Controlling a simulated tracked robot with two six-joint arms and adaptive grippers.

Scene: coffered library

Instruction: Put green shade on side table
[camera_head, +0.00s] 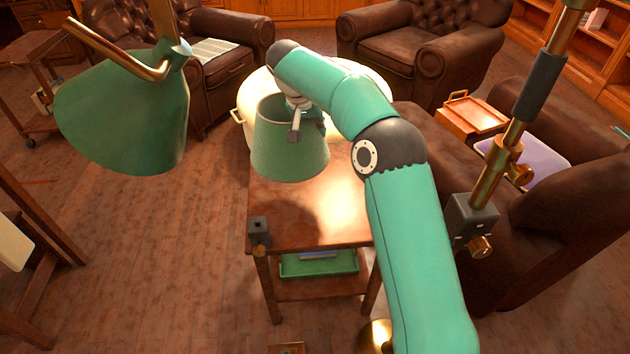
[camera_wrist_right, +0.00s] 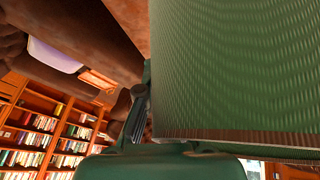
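The green shade (camera_head: 289,150), a tapered cup with a textured wall, is held upright over the far part of the side table (camera_head: 335,229). A shadow lies on the tabletop in front of it, and the shade looks apart from the wood. My right gripper (camera_head: 297,122) is at the shade's upper rim, shut on its wall. In the right wrist view the shade (camera_wrist_right: 235,65) fills the upper right, beside a gripper finger (camera_wrist_right: 137,115); the other finger is hidden. My left gripper is not in view.
A small dark block (camera_head: 259,231) sits at the table's near left corner. A green tray (camera_head: 318,263) lies on the lower shelf. A cream round pot-like piece (camera_head: 242,113) stands behind. A large green lamp-like form (camera_head: 125,112) hangs at upper left. Leather armchairs (camera_head: 423,52) surround the table.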

